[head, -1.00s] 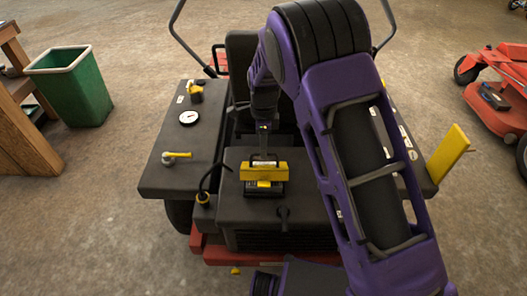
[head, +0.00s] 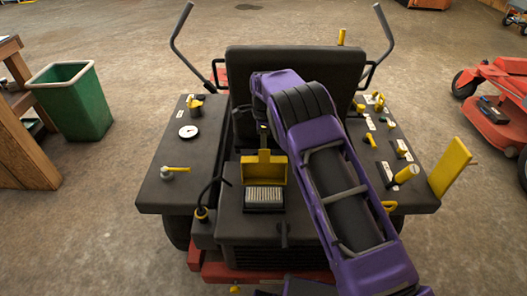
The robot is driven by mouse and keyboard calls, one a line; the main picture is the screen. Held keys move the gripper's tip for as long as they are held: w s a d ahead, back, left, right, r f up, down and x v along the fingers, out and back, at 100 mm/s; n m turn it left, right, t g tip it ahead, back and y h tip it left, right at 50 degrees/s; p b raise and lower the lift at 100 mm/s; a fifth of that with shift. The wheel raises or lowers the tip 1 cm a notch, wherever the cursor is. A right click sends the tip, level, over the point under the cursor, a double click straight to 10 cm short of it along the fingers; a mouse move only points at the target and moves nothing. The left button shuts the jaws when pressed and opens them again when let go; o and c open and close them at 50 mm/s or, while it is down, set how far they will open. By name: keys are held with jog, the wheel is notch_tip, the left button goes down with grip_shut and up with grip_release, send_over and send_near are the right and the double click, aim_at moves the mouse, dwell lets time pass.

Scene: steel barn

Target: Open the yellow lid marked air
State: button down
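The yellow lid (head: 264,168) stands raised on the black machine's rear deck, tilted up on its far edge. Below it the opening shows a pale ribbed insert (head: 264,195) in a dark frame. A narrow upright piece rises above the lid's top edge. My purple arm bends down behind the lid, and the dark end of my gripper (head: 263,135) is just above and behind it. Its fingers blend with the dark seat, so I cannot see whether they touch the lid or how far apart they are. No marking on the lid is readable.
The left side panel (head: 168,143) carries a gauge and yellow knobs. The right panel (head: 390,150) carries several yellow levers. A black hose (head: 204,200) rises left of the lid. A yellow plate (head: 450,167) sticks out at right. A green bin (head: 75,105) stands at far left.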

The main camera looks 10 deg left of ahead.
jog(key=shift+w+a+f+b, duration=0.15)
jog(key=shift+w+f+b, duration=0.85)
jog(key=shift+w, duration=0.15)
jog(key=shift+w+f, duration=0.1)
jog(key=shift+w, duration=0.1)
jog(key=c, duration=0.9)
grip_release()
jog(key=shift+w+f, duration=0.15)
jog(key=shift+f, duration=0.05)
jog(key=shift+r, duration=0.15)
jog(key=r+p, duration=0.1)
jog(key=r, duration=0.4)
jog(key=r+p, duration=0.2)
jog(key=r, duration=0.4)
jog(key=r+p, duration=0.2)
jog(key=r, duration=0.4)
jog(key=shift+w+a+r, duration=0.1)
jog(key=shift+w+a, duration=0.1)
jog(key=shift+w, duration=0.15)
